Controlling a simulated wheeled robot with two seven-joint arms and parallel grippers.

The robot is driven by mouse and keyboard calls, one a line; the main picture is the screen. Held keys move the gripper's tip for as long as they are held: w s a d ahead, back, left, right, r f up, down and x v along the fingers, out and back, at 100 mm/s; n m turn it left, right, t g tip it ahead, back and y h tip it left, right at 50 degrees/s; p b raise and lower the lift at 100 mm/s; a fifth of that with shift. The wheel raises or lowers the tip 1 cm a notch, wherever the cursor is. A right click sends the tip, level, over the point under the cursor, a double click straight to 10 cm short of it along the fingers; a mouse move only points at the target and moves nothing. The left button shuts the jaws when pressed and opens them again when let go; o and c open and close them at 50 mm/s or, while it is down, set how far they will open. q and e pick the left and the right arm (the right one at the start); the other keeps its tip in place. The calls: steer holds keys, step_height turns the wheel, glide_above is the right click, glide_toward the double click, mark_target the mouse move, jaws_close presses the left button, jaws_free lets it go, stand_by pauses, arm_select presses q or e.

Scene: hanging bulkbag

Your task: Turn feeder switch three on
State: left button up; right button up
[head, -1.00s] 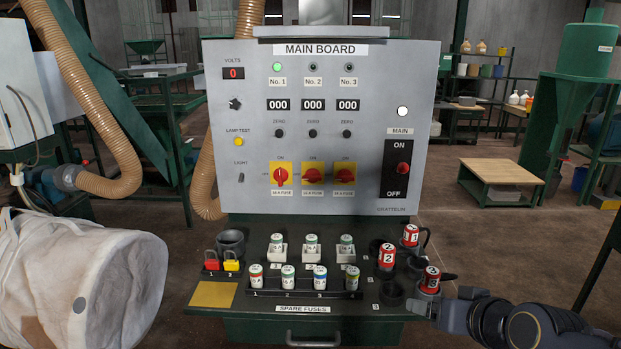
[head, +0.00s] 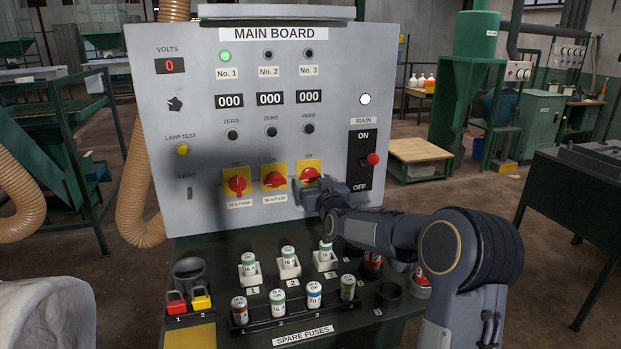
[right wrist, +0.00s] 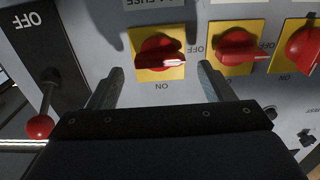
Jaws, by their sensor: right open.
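Feeder switch three is a red rotary knob on a yellow plate (head: 309,172), right of the other two on the main board. It also shows in the right wrist view (right wrist: 158,50), upside down, with its handle lying crosswise. My right gripper (head: 312,188) is open in front of the lower part of this switch and hides its label in the head view. In the right wrist view its two fingers (right wrist: 160,80) stand to either side of the knob, with nothing between them. I cannot tell if they touch the board. My left gripper is out of view.
Switch two (head: 274,177) has its handle crosswise; switch one (head: 237,184) has its handle upright. Lamp one (head: 225,57) glows green; lamps two and three are dark. The main lever (head: 373,159) sticks out right of my gripper. Fuses (head: 288,260) stand on the shelf below.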

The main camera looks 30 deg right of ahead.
steer(key=shift+x, duration=1)
steer(key=shift+c, duration=0.3)
